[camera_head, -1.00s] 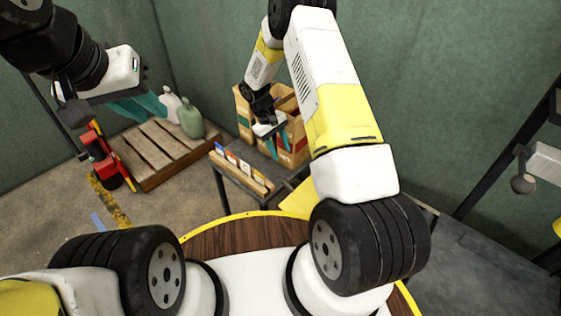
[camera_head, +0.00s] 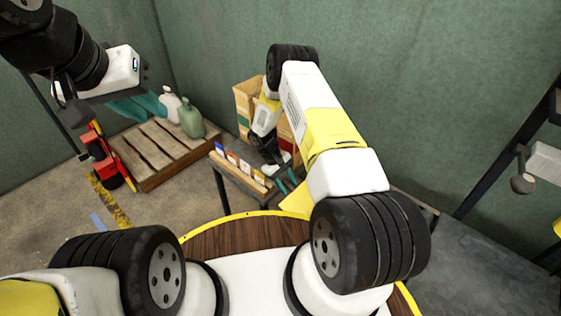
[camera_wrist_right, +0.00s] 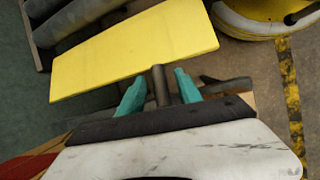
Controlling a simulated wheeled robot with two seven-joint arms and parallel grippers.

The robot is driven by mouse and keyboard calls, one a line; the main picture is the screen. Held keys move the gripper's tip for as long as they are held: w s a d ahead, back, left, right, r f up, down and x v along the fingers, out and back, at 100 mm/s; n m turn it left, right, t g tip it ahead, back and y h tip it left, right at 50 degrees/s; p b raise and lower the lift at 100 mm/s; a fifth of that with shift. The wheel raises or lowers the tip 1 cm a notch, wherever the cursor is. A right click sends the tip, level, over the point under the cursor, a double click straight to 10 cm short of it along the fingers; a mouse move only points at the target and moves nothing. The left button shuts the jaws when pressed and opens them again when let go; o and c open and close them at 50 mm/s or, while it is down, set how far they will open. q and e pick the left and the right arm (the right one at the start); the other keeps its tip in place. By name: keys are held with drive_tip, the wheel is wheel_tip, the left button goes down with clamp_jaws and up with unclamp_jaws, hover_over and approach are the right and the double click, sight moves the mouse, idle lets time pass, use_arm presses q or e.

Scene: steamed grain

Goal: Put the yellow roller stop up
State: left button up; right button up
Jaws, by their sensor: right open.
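The yellow roller stop (camera_wrist_right: 135,50) is a flat yellow plate beside dark rollers in the right wrist view. In the head view part of it (camera_head: 297,201) shows, partly hidden by my right arm. My right gripper (camera_wrist_right: 158,84) has its teal fingers apart, with a short grey rod (camera_wrist_right: 160,84) showing between them. Contact with the rod cannot be told. In the head view my right gripper (camera_head: 287,181) is low beside the plate. My left gripper (camera_head: 138,106) hangs at the upper left, far from the stop; its finger opening is unclear.
Dark grey rollers (camera_wrist_right: 75,20) lie beyond the plate. A dark-legged stand (camera_head: 228,182) carries a wooden rack with cards (camera_head: 238,167). Boxes (camera_head: 246,97) stand behind it. A pallet (camera_head: 160,155) with jugs (camera_head: 191,118) and a red truck (camera_head: 103,160) are at left.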

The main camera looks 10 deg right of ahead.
clamp_jaws()
idle(1.4)
